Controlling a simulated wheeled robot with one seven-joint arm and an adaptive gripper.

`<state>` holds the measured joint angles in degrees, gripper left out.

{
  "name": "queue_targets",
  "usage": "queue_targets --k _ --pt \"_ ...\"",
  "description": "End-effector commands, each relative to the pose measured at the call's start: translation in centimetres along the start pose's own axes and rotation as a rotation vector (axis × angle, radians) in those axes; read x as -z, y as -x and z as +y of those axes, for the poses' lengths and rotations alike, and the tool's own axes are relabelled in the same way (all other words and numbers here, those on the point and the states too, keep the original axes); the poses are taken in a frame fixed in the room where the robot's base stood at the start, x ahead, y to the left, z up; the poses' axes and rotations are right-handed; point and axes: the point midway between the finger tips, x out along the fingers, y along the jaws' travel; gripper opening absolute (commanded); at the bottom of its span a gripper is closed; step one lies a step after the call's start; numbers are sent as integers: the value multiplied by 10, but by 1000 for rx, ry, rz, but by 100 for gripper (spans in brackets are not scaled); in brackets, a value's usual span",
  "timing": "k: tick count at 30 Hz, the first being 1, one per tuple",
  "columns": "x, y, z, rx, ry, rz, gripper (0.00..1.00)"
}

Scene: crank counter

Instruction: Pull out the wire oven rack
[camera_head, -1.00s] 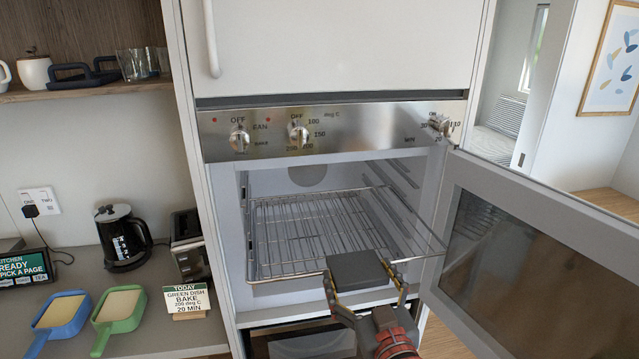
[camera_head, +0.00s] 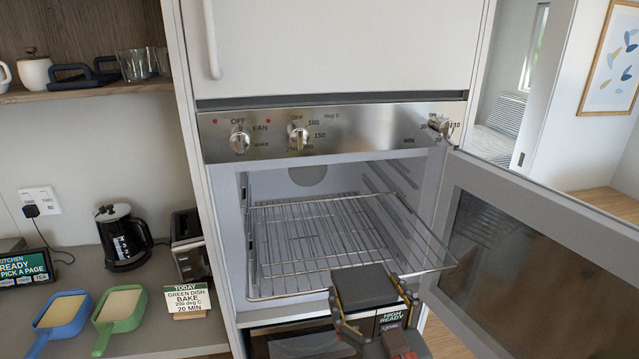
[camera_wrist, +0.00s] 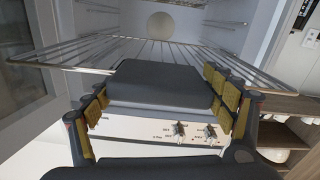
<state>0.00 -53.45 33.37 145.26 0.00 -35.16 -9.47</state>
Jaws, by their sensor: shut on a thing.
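The wire oven rack (camera_head: 310,235) is in the open oven, with its front bar out past the opening. A dark flat block (camera_head: 362,283) sits at the middle of its front edge and appears to be its grip. My gripper (camera_head: 374,303) is shut on this block, one finger on each side. In the wrist view the block (camera_wrist: 160,85) lies between my gripper's yellow finger pads (camera_wrist: 163,100), with the rack's wires (camera_wrist: 150,50) behind it. The block hides part of the front bar.
The oven door (camera_head: 540,250) stands open to the right, near the rack's right corner. Control knobs (camera_head: 298,137) are above the oven. A counter at left holds a blue dish (camera_head: 62,312), a green dish (camera_head: 121,310), a kettle (camera_head: 122,238) and a recipe sign (camera_head: 188,301).

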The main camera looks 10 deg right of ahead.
Motion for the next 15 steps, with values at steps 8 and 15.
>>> queue_targets --k 8,15 --pt "3 12 0 -1 0 7 24" --pt "2 23 0 -1 0 7 24"
